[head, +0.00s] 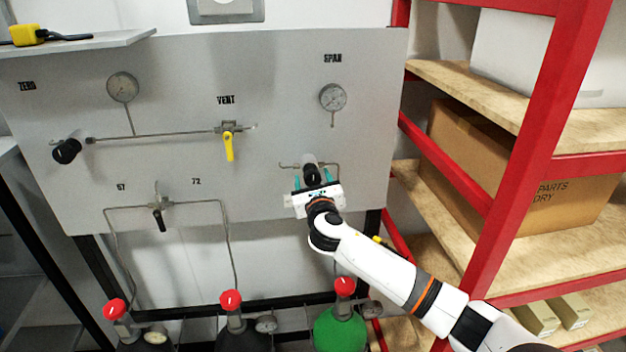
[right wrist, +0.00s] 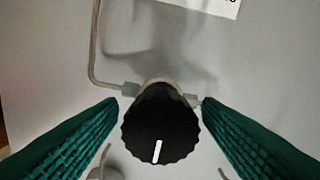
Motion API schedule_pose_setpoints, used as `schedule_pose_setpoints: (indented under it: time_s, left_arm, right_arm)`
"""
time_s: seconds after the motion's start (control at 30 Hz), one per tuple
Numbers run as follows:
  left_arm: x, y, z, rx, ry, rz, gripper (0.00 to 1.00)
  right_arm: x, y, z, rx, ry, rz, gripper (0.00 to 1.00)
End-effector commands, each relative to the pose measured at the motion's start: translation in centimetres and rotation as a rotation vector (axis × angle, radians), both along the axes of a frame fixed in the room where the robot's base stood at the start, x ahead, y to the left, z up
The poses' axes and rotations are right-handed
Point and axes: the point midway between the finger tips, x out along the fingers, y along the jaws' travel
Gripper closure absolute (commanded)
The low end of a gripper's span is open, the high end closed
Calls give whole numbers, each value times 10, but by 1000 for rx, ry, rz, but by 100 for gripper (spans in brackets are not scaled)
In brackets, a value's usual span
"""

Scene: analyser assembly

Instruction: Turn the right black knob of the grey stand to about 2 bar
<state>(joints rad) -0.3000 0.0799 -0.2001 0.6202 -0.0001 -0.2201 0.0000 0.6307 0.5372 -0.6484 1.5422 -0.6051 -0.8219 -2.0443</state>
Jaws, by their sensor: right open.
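The right black knob (head: 311,172) sits under the SPAN gauge (head: 332,97) on the grey stand (head: 270,75). In the right wrist view the knob (right wrist: 160,125) is round and ridged, with a white mark pointing down and slightly left. My right gripper (head: 313,182) is in front of the knob. Its green fingers are open, one on each side of the knob in the right wrist view (right wrist: 160,112), with a small gap showing at both sides. The gauge needle is too small to read. My left gripper is not in view.
A left black knob (head: 67,151), a yellow VENT handle (head: 229,146) and a black valve lever (head: 158,219) are on the panel. Gas cylinders with red caps (head: 231,300) stand below. A red shelf frame (head: 520,150) with a cardboard box (head: 480,165) stands close on the right.

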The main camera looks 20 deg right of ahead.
Motion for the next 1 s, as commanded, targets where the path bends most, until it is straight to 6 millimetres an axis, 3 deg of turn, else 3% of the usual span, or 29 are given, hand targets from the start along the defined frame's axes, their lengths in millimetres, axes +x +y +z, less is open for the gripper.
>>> schedule_pose_setpoints:
  time_s: [0.07, 0.33, 0.67, 1.0]
  left_arm:
    - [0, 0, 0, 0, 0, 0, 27]
    - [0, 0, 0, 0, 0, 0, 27]
    - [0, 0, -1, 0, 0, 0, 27]
    - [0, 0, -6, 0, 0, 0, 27]
  right_arm:
    - [0, 0, 0, 0, 0, 0, 42]
    - [0, 0, 0, 0, 0, 0, 85]
    - [0, 0, -1, 50, -12, 0, 85]
    - [0, 1, -2, 281, -74, 2, 85]
